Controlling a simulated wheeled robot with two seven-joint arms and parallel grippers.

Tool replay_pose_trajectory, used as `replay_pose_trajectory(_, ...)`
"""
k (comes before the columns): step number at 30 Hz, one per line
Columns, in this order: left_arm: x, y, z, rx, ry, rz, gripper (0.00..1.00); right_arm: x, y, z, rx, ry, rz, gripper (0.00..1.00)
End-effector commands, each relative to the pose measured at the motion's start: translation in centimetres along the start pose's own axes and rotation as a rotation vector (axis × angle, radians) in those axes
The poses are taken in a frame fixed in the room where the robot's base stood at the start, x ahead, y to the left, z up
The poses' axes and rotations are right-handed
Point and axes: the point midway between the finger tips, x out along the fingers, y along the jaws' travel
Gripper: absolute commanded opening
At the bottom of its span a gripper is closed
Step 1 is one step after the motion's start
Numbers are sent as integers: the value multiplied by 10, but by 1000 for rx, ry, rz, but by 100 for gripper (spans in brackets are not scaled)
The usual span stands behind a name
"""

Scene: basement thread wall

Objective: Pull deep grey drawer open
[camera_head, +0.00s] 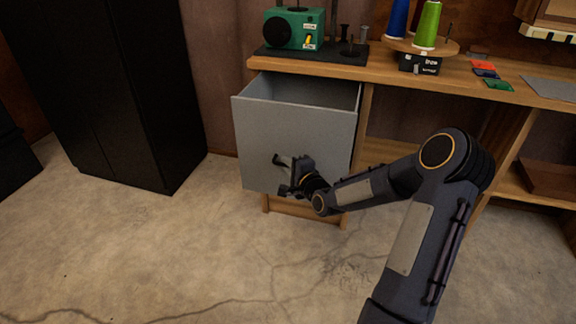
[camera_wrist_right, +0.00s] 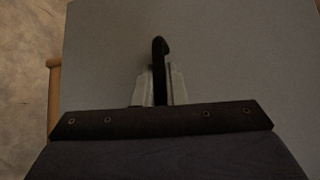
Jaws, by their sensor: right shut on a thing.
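The deep grey drawer (camera_head: 300,130) stands pulled out from the left part of the wooden desk, with its inside showing from above. Its dark handle (camera_head: 281,160) is on the front face. My right gripper (camera_head: 291,171) is at the handle, shut on it. In the right wrist view the dark handle (camera_wrist_right: 159,62) stands between the two pale fingers of my right gripper (camera_wrist_right: 159,88), with the grey drawer front (camera_wrist_right: 230,60) filling the background. My left gripper is not in view.
A black cabinet (camera_head: 130,90) stands at the left. The concrete floor (camera_head: 150,250) in front is clear.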

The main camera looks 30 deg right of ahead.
Motion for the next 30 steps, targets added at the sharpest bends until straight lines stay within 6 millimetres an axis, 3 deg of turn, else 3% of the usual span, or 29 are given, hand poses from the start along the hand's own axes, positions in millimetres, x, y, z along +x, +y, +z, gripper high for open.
replay_pose_trajectory(6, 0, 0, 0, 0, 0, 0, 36, 0, 1, -1, 1, 2, 1, 0)
replay_pose_trajectory(7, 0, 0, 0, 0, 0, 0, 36, 0, 1, -1, 1, 2, 1, 12)
replay_pose_trajectory(12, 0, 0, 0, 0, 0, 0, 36, 0, 0, -1, 1, 2, 1, 33)
replay_pose_trajectory(22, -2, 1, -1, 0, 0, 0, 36, -4, -1, -1, 0, 2, 1, 33)
replay_pose_trajectory(30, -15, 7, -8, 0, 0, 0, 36, -48, -2, -1, 0, 4, 3, 33)
